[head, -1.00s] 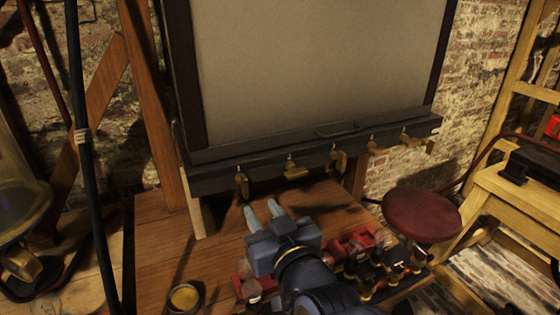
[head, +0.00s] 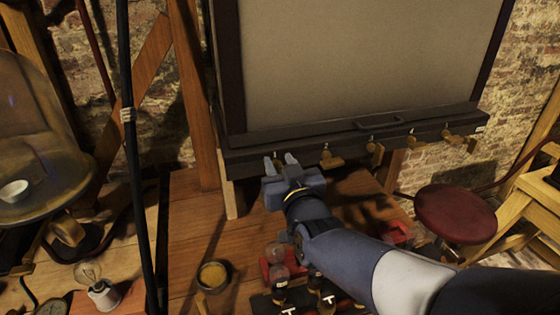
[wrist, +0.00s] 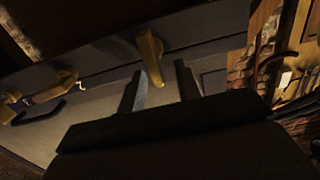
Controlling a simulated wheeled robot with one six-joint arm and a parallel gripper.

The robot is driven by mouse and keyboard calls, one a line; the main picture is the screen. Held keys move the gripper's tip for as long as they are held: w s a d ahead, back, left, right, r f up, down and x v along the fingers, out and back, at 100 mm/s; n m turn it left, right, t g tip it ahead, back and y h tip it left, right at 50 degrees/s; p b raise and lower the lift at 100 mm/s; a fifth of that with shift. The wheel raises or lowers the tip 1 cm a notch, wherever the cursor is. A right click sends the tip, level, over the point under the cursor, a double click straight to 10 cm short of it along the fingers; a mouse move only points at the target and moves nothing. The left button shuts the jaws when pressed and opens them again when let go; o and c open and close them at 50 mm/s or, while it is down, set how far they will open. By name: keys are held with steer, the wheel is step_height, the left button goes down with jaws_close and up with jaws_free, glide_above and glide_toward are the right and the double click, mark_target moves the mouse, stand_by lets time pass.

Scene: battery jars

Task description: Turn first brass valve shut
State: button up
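A row of brass valves hangs along the dark lower rail of the framed panel. In the head view my gripper (head: 281,162) is at the left end of the rail and covers the leftmost valve there. In the wrist view a brass valve (wrist: 149,52) is just ahead of my gripper (wrist: 160,88); its lever points down between the two spread fingers. The fingers are open, with gaps on both sides of the lever. I cannot tell whether either touches it. A second valve (head: 330,158) is right of my gripper; it appears turned sideways.
The dark rail (head: 400,135) runs along the panel's bottom. Below is a wooden table (head: 190,230) with a small pot (head: 213,276) and red-and-black jar items (head: 278,262). A red stool (head: 456,213) stands right. A black pole (head: 128,120) and glass bell (head: 40,140) are left.

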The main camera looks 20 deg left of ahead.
steer(key=shift+w+a, duration=0.15)
steer(key=shift+w, duration=0.1)
jaws_close()
stand_by(0.3)
